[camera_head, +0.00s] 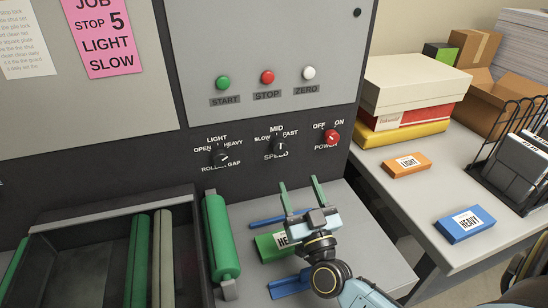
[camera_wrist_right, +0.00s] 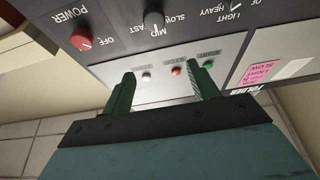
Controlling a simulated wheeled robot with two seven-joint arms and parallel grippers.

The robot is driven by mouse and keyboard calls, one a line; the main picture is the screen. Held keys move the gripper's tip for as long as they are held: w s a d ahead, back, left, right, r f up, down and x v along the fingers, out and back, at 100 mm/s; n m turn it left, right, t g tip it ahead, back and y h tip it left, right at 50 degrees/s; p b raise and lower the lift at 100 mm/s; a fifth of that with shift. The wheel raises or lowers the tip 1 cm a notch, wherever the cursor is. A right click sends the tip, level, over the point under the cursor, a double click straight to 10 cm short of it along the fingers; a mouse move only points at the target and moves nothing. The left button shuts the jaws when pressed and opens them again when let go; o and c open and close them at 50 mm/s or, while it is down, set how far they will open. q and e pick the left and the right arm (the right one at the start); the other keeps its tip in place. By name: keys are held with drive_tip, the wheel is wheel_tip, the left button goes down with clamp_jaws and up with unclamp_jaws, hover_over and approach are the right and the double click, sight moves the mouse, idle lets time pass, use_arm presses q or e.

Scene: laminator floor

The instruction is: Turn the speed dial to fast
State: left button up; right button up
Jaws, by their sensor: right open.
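The speed dial (camera_head: 280,146) is a small black knob on the dark lower panel, labelled SLOW, MID and FAST. Its pointer appears to stand near MID, straight up. It also shows in the right wrist view (camera_wrist_right: 154,18), where the labels are upside down. My right gripper (camera_head: 300,183) is open, with green fingers pointing up toward the panel, below and slightly right of the dial. The fingers are apart from the dial, with nothing between them. In the right wrist view the open fingers (camera_wrist_right: 165,75) show in front of the panel. My left gripper is not in view.
The black roller gap knob (camera_head: 221,158) is left of the dial and the red power knob (camera_head: 332,137) is right. Start (camera_head: 223,82), stop (camera_head: 267,76) and zero (camera_head: 308,73) buttons sit above. A green roller (camera_head: 220,235) stands left of my right gripper. A green block (camera_head: 268,246) lies below it.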

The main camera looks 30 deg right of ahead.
drive_tip(key=b, duration=0.1)
approach(280, 152)
drive_tip(key=x, duration=0.8)
drive_tip(key=shift+w+d+r, duration=0.15)
drive_tip(key=shift+w, duration=0.2)
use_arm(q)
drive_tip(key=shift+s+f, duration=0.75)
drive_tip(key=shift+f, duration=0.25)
use_arm(e)
drive_tip(key=shift+w+d+r, duration=0.1)
drive_tip(key=shift+w+r, duration=0.1)
drive_tip(key=shift+w, duration=0.25)
drive_tip(key=c, duration=1)
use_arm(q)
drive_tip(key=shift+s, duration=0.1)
